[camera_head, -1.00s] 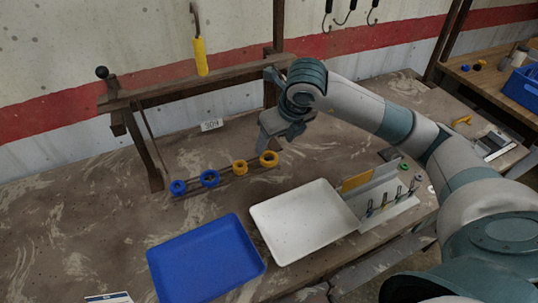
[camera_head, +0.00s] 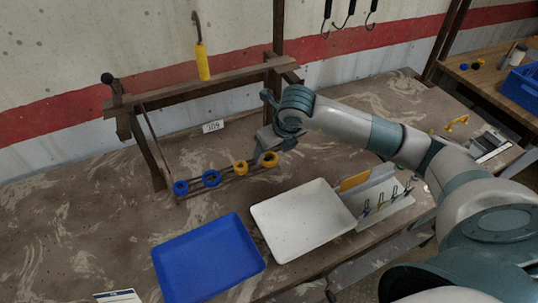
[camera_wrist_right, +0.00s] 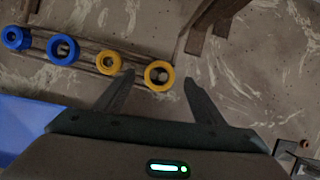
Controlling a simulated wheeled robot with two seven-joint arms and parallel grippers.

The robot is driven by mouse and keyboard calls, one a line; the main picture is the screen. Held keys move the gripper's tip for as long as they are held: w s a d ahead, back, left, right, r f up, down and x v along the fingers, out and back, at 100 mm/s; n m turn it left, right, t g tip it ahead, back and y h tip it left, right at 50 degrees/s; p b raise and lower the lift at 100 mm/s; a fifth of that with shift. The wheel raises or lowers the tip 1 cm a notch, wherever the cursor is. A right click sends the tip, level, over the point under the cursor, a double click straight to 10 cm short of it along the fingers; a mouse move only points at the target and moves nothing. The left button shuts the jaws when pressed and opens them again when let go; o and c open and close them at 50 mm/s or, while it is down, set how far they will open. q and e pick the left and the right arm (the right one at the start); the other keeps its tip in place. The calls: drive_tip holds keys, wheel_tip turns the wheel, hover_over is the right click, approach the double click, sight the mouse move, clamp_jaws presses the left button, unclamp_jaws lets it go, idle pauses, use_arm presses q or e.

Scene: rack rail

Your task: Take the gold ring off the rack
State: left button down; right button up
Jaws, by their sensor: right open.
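A low rack (camera_head: 225,178) of thin rails on the table carries several rings in a row. Two are blue, a blue ring (camera_head: 180,187) at the left end and another blue ring (camera_head: 211,178); two are gold, a gold ring (camera_head: 240,167) and a gold ring (camera_head: 269,159) at the right end. My right gripper (camera_head: 267,148) is at the right end of the rack, close to the end gold ring. In the right wrist view the open gripper (camera_wrist_right: 158,80) has the end gold ring (camera_wrist_right: 158,75) between its fingertips in the picture; contact cannot be told. My left gripper is not in view.
A blue tray (camera_head: 208,257) and a white tray (camera_head: 300,222) lie in front of the rack. A small holder with hooks (camera_head: 385,203) stands right of the white tray. A wooden frame (camera_head: 200,82) rises behind the rack, with a yellow-handled tool (camera_head: 202,62) above.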

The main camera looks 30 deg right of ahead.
drive_tip(key=shift+x, duration=1.05)
drive_tip(key=c, duration=1.2)
